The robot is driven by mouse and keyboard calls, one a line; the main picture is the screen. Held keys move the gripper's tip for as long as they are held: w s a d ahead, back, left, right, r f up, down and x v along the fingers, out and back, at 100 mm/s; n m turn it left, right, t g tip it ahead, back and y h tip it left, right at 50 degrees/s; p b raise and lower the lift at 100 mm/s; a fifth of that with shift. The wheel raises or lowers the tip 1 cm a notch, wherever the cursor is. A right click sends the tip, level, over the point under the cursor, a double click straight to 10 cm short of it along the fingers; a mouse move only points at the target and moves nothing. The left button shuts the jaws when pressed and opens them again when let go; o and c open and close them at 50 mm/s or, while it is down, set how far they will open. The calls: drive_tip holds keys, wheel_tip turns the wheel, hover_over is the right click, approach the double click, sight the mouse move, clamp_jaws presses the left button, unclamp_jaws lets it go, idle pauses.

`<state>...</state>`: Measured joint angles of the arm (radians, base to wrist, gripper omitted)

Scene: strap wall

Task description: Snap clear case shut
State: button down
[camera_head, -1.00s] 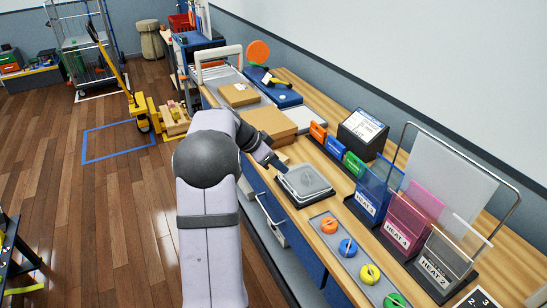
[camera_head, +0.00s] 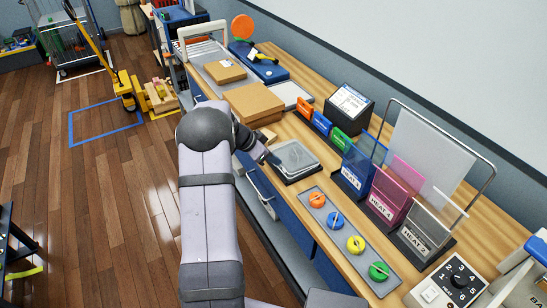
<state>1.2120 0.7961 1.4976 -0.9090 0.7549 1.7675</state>
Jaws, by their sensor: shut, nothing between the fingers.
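The clear case (camera_head: 293,157) is a flat, see-through grey box on a dark base, on the wooden bench near its front edge. Its lid looks down flat; whether it is latched cannot be told at this size. My gripper (camera_head: 266,157) is shut and empty, beside the case's left end. Its tips are at or very near the case's left edge; whether they touch cannot be told. My own arm hides part of the bench front.
Cardboard boxes (camera_head: 253,104) lie left of the case. Green, blue and orange blocks (camera_head: 340,138) stand behind it. A tray of coloured knobs (camera_head: 346,242) lies in front to the right. Upright holders marked HEAT (camera_head: 383,207) stand to the right.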

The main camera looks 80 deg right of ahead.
drive_tip(key=f+b, duration=0.1)
drive_tip(key=b, duration=0.2)
drive_tip(key=shift+a+f, duration=0.1)
drive_tip(key=shift+f, duration=0.15)
drive_tip(key=f+b, duration=0.1)
drive_tip(key=b, duration=0.4)
drive_tip(key=shift+w+a+f, duration=0.2)
drive_tip(key=shift+r, duration=0.3)
drive_tip(key=shift+r, duration=0.6)
drive_tip(key=shift+r, duration=0.1)
drive_tip(key=shift+r+p, duration=0.3)
drive_tip(key=shift+r, duration=0.25)
drive_tip(key=b+v, duration=0.2)
drive_tip(key=v, duration=1)
